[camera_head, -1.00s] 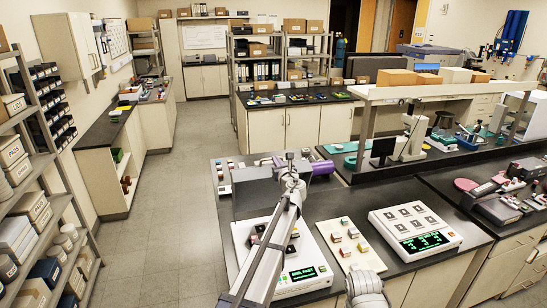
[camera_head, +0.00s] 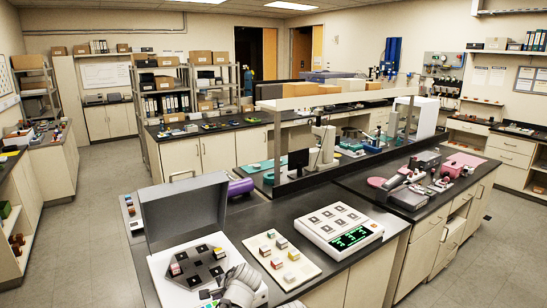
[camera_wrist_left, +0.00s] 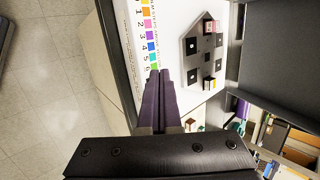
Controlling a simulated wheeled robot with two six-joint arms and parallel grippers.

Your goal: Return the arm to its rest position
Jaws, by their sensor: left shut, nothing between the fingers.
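My left gripper (camera_wrist_left: 159,76) shows in the left wrist view as two dark fingers pressed together, shut and empty. They point towards the white base of the stylus profiler (camera_wrist_left: 205,12), beside a printed strip of coloured squares. In the head view the profiler's lid (camera_head: 182,208) stands raised, and a dark sample stage (camera_head: 199,262) with small blocks sits on the base. It also shows in the wrist view (camera_wrist_left: 203,50). A grey rounded arm joint (camera_head: 241,286) of mine is at the bottom, covering part of the profiler's front and display.
A cream tray (camera_head: 268,241) with several small blocks lies right of the profiler. A white unit (camera_head: 341,228) with a lit green display stands further right. A purple cylinder (camera_head: 241,187) lies behind the lid. The black worktop is clear near its right front.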

